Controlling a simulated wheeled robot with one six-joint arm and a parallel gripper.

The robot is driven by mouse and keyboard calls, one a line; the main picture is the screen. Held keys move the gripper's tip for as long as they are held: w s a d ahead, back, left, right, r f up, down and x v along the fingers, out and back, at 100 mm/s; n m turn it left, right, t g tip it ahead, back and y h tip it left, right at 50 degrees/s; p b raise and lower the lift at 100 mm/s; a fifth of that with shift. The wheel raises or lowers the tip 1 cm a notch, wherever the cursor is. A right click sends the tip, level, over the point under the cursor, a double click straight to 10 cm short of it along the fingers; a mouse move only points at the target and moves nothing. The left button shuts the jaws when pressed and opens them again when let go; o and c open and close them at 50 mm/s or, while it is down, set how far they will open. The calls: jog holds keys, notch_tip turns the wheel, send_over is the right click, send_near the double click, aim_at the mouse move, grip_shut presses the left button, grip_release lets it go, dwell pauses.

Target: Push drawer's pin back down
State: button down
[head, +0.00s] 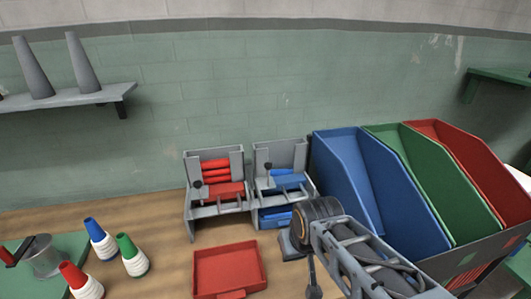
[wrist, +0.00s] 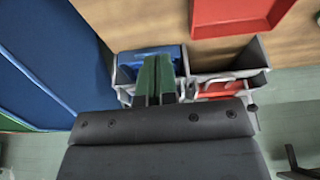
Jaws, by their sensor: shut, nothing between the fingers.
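Two grey frames stand side by side against the wall. The left frame (head: 188,205) holds red rolls and a red block, with a black-knobbed pin (head: 197,184). The right frame (head: 258,155) holds blue pieces, with another black-knobbed pin (head: 268,166) sitting higher in the picture. A blue drawer (head: 276,217) is in the right frame's bottom; it also shows in the wrist view (wrist: 128,70). My gripper's green fingers (wrist: 155,78) are together and empty, in front of the blue drawer side in the wrist view. In the head view my arm hides the fingertips.
A red tray (head: 203,273) lies on the wooden table before the left frame. Blue (head: 345,170), green (head: 440,170) and red (head: 465,160) bins stand close on the right. Several coloured cones (head: 100,240) stand at the left. Table is clear between cones and tray.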

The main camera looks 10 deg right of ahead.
jog(key=w+r+p, duration=0.5)
jog(key=w+r, duration=0.8)
notch_tip(320, 180, up, 8)
jog(key=p, duration=0.3)
send_over(269, 165)
jog(key=s, duration=0.2)
jog(key=shift+f, duration=0.1)
jog(key=x, duration=0.4)
jog(key=s+p+x, duration=0.1)
jog(key=x, duration=0.3)
jog(key=p+x, duration=0.1)
jog(key=x, duration=0.4)
jog(key=shift+s+f, duration=0.1)
jog(key=shift+f, duration=0.35)
notch_tip(269, 165, down, 5)
jog(key=b, duration=0.3)
jog(key=shift+r, duration=0.25)
jog(key=shift+s+r, duration=0.1)
